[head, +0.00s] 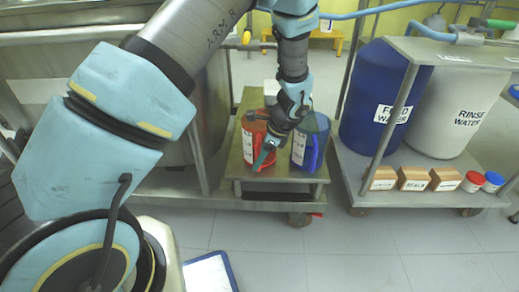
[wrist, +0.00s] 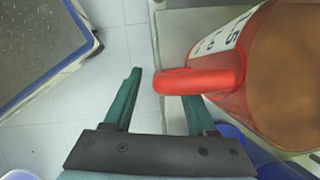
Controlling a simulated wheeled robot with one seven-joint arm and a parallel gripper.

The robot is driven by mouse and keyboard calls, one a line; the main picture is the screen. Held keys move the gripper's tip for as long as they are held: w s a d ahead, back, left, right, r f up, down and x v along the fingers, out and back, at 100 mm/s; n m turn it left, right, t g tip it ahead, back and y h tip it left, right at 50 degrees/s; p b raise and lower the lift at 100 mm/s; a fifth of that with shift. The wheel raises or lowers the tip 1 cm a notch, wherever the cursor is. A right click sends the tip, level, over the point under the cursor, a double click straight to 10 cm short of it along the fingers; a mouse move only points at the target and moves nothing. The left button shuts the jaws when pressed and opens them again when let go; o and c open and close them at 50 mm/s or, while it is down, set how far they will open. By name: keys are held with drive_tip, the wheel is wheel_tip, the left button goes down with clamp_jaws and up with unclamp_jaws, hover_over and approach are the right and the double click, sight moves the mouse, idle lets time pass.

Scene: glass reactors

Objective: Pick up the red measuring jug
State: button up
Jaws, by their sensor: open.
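The red measuring jug (head: 252,128) stands on a low metal trolley, with a white label on its side. In the wrist view the jug (wrist: 262,60) is at the right, with brownish contents, and its red handle (wrist: 200,80) points left. My gripper (head: 264,158) is at the jug's near side in the head view. In the wrist view my gripper (wrist: 163,88) is open, with teal fingers. The handle's outer end reaches into the gap between the fingers and covers the right fingertip. The left finger is clear of the handle. I cannot tell whether anything touches.
A blue jug (head: 314,135) stands close to the right on the same trolley (head: 278,172). A rack at right holds a blue drum (head: 375,95), a white drum (head: 458,110), small boxes (head: 412,178) and red-lidded jars (head: 483,181). A blue-edged tray (head: 209,273) is on the floor.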

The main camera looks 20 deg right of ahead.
drive_tip(key=shift+w+a+f, duration=0.15)
drive_tip(key=shift+f, duration=0.5)
drive_tip(key=shift+c, duration=0.2)
clamp_jaws()
idle(0.8)
